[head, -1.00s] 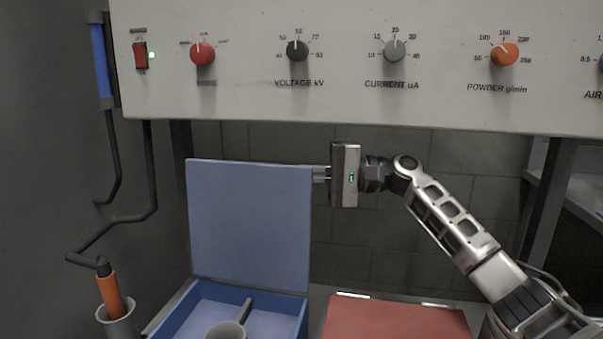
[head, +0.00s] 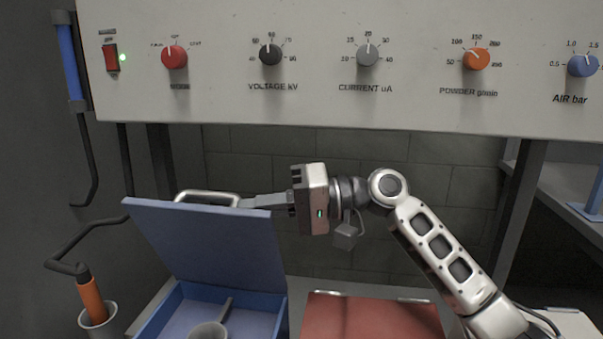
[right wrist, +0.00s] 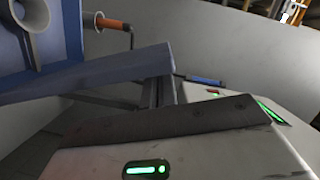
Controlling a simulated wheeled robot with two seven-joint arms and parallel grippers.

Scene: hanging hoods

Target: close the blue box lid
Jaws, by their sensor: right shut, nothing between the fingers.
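The blue box (head: 275,315) stands at the lower left with its interior showing. Its blue lid (head: 205,245) is raised and leans forward over the box; a pale handle (head: 207,195) shows behind its top edge. My right gripper (head: 255,202) is shut and empty, with its fingers behind the lid's top edge near the right corner. In the right wrist view the lid (right wrist: 90,80) lies close beside the fingers (right wrist: 160,92); whether they touch is hard to tell. My left gripper is not in view.
A grey cup-like part (head: 208,332) and a divider sit in the box. A red lid or panel (head: 370,318) lies to the right. An orange-handled tool (head: 92,300) stands in a holder at left. A control panel (head: 330,105) with knobs hangs above.

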